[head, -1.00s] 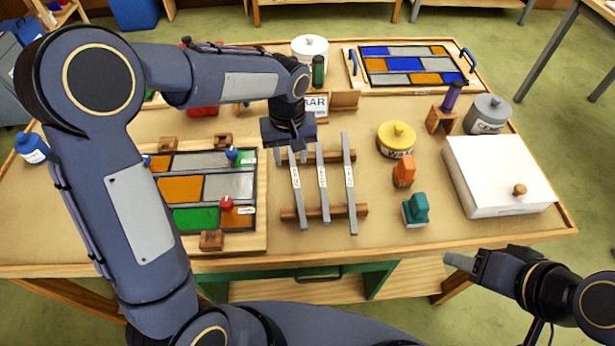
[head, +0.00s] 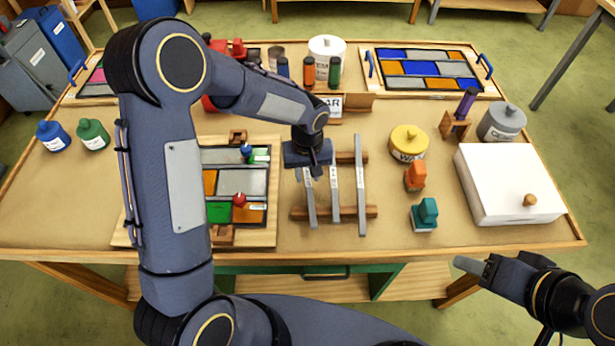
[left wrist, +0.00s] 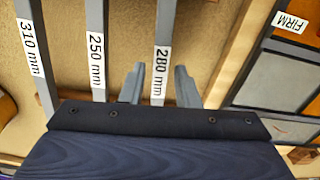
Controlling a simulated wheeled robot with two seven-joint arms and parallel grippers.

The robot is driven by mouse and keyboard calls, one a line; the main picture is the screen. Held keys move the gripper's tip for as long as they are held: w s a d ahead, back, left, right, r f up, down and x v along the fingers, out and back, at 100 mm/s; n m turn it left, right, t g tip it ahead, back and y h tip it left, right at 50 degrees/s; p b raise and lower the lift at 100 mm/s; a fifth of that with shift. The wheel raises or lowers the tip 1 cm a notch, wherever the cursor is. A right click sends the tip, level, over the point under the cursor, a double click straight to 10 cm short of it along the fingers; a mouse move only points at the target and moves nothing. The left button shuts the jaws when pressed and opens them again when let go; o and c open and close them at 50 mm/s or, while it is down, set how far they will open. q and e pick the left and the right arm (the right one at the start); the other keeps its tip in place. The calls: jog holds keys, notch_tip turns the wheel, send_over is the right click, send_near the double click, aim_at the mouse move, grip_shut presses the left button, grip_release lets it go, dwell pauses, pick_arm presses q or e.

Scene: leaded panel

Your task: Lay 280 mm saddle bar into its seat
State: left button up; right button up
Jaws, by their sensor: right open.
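The 280 mm saddle bar (head: 309,203) is a grey strip, leftmost of three on a wooden rack; its label shows in the left wrist view (left wrist: 161,72). My left gripper (head: 309,172) is over its far part. In the left wrist view my left gripper's fingers (left wrist: 158,86) stand apart on either side of this bar; whether they touch it is unclear. The leaded panel (head: 235,182) lies left of the rack, partly behind my left arm. Wooden blocks stand at its far edge (head: 238,136) and near edge (head: 223,236). My right gripper (head: 472,267) is open, before the table's front edge.
The 250 mm bar (head: 335,205) and 310 mm bar (head: 361,190) lie just right on the rack (head: 298,212). Further right are an orange block (head: 415,177), a teal block (head: 424,214), a yellow-lidded tin (head: 408,142) and a white box (head: 508,183).

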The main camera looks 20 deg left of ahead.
pick_arm(q)
grip_shut()
jog(key=shift+r, duration=0.1)
